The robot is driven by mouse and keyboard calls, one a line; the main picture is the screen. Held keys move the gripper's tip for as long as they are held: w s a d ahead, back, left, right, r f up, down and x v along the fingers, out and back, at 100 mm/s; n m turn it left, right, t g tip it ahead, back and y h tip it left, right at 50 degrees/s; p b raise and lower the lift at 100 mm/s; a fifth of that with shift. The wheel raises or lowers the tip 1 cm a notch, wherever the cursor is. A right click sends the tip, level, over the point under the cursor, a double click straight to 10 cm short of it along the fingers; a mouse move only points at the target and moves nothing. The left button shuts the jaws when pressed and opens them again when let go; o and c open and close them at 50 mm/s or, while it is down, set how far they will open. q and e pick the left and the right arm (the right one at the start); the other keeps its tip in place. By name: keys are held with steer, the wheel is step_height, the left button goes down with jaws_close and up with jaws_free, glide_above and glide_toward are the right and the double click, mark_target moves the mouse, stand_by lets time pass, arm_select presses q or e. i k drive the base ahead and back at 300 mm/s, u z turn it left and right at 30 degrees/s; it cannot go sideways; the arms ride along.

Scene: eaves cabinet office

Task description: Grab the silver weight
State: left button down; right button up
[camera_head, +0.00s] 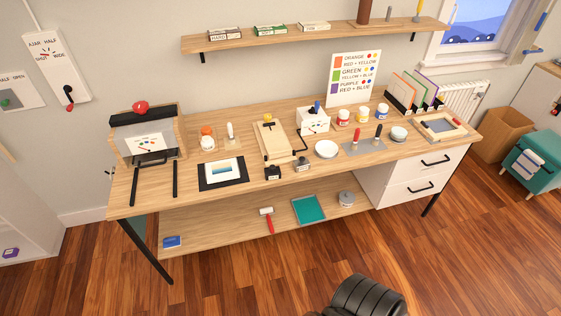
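A silver-grey round weight-like object (346,199) with a small top sits on the lower shelf under the desk, toward its right end. I cannot tell for certain which is the silver weight. Neither of my grippers is in view.
The lower shelf (240,225) also holds a teal panel (309,209), a red-handled hammer (267,219) and a blue box (172,241).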

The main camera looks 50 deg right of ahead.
mark_target(303, 164)
steer(key=u, duration=0.15)
steer(key=i, duration=1.25)
steer(key=z, duration=0.7)
steer(key=i, duration=0.85)
steer(key=z, duration=0.85)
